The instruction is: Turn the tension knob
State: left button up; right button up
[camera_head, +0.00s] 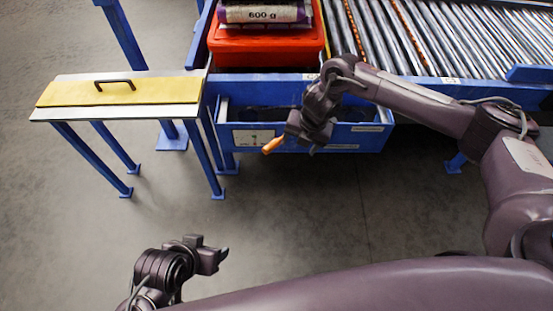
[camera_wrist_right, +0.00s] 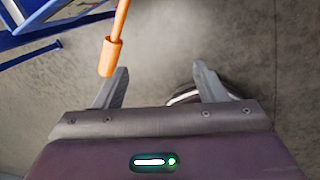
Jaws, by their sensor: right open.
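An orange handle (camera_head: 273,145) shows in front of the blue drawer, at the lower left of my right gripper (camera_head: 298,139). I cannot tell for sure that it is the tension knob. In the right wrist view the orange handle (camera_wrist_right: 110,56) hangs on a thin orange stem, close to the tip of the left-hand finger. The fingers of my right gripper (camera_wrist_right: 162,85) are spread with nothing between them. My left gripper (camera_head: 217,254) is low at the left over the floor, far from the handle; whether its jaws are open is unclear.
The blue drawer (camera_head: 352,137) stands out below the roller conveyor (camera_head: 440,40). A red crate (camera_head: 265,48) carries sacks (camera_head: 262,14). A yellow-topped table (camera_head: 150,90) with a dark handle stands at the left. The floor in front is clear.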

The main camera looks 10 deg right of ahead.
pick_arm(q)
jog(key=shift+s, duration=0.3)
pick_arm(e)
jog(key=s+a+t+y, duration=0.1)
jog(key=s+a, duration=0.1)
jog(key=a, duration=0.5)
jog(key=shift+a+f+m, duration=0.3)
jog(key=shift+f, duration=0.1)
